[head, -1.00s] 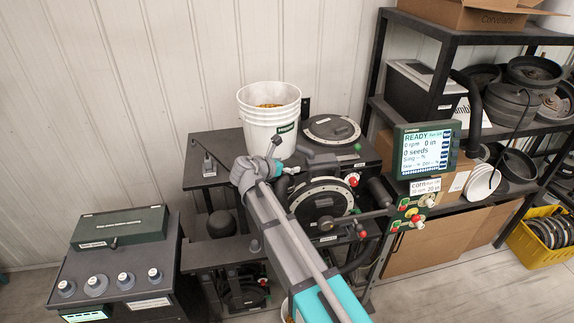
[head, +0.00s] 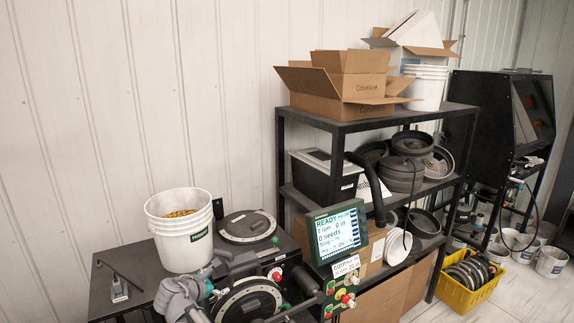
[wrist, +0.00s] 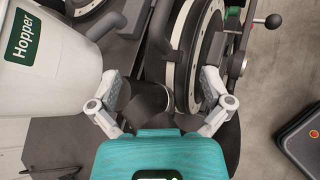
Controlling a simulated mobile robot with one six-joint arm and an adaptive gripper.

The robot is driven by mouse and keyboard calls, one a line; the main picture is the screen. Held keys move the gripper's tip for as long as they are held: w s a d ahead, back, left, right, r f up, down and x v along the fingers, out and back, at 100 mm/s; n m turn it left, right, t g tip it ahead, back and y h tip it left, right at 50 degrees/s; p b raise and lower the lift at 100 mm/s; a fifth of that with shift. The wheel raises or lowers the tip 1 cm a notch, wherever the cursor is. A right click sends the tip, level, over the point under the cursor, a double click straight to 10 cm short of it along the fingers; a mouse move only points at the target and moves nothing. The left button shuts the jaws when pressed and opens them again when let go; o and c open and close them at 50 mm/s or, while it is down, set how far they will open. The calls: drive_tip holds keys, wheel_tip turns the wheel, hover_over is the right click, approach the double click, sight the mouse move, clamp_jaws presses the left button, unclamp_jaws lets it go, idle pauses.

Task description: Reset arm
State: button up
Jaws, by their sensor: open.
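My arm shows at the lower left of the head view, with its grey wrist end (head: 183,296) in front of the seed meter stand. In the wrist view my gripper (wrist: 160,82) has its two grey fingers spread wide with nothing held between them. A dark rounded part (wrist: 147,104) lies below the gap between the fingers. The round meter housing with a pale rim (head: 248,302) is right of my arm, and its rim is close to the right finger in the wrist view. The fingertips are hard to make out in the head view.
A white hopper bucket (head: 182,238) of yellow seed stands behind my arm, close to the left finger in the wrist view. The monitor (head: 339,232) reads READY. A shelf (head: 385,119) with boxes and discs and a yellow crate (head: 466,292) are to the right.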

drive_tip(key=s+d+f+m+g+y+b, duration=0.1)
drive_tip(key=s+d+f+m+g+b, duration=0.2)
drive_tip(key=d+f+m, duration=0.55)
drive_tip(key=s+d+f+m+g+b, duration=0.2)
drive_tip(key=d+f+m+g+b, duration=0.15)
drive_tip(key=d, duration=0.95)
drive_tip(key=s+d+f+m+g+y+b, duration=0.1)
drive_tip(key=s+d+f+m+g+b, duration=0.2)
drive_tip(key=d+f+m, duration=0.55)
drive_tip(key=s+d+f+m+g+y+b, duration=0.1)
drive_tip(key=s+d+f+m+y+b, duration=0.1)
drive_tip(key=s+d+m, duration=0.3)
drive_tip(key=s+d+y+b, duration=0.1)
drive_tip(key=d, duration=0.2)
drive_tip(key=shift+s+d+f+g+b, duration=0.2)
drive_tip(key=shift+s+f+g+b, duration=0.15)
